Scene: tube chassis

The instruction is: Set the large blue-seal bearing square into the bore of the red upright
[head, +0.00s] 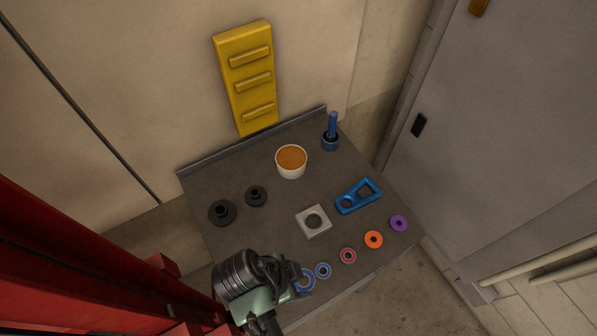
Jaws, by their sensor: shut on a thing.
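The large blue-seal bearing (307,283) is a blue ring at the front edge of the dark table, partly hidden by my gripper. My gripper (299,279) is shut on it at its left side. I cannot tell whether the bearing touches the tabletop or is a little above it. Red frame members (75,270) stand at the left, close to the camera, and the red upright appears to be among them. No bore shows on them in this view.
A smaller blue ring (323,271), a red ring (347,256), an orange ring (373,239) and a purple ring (398,223) line the table's (240,238) front. A square block (313,221), blue bracket (358,196), white cup (291,170) and black flanged parts (222,212) stand behind.

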